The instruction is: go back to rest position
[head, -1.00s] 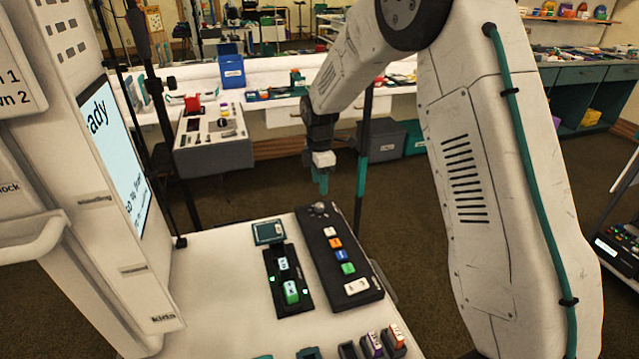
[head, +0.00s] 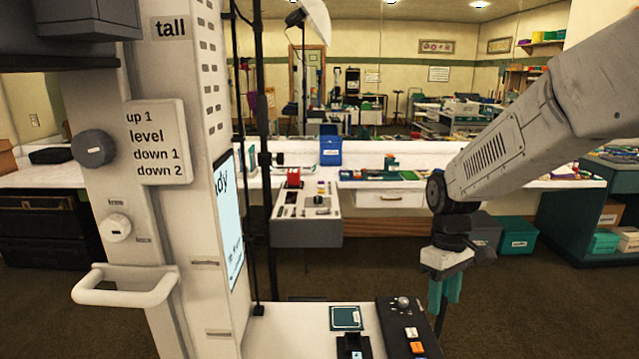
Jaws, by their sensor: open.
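My gripper (head: 445,290) hangs at the end of my arm in the right half of the head view. Its teal fingers point down beside the right edge of the white table (head: 290,328). It is open, with nothing seen between the fingers. The dark button panel (head: 408,322) on the table is just to its left and lower. No contact between them shows.
A tall white cabinet (head: 190,100) with a knob, a sign and a handle (head: 125,288) stands at left. A grey control box (head: 308,225) stands behind the table. A back bench holds a blue bin (head: 331,151). A teal bin (head: 516,235) is on the floor.

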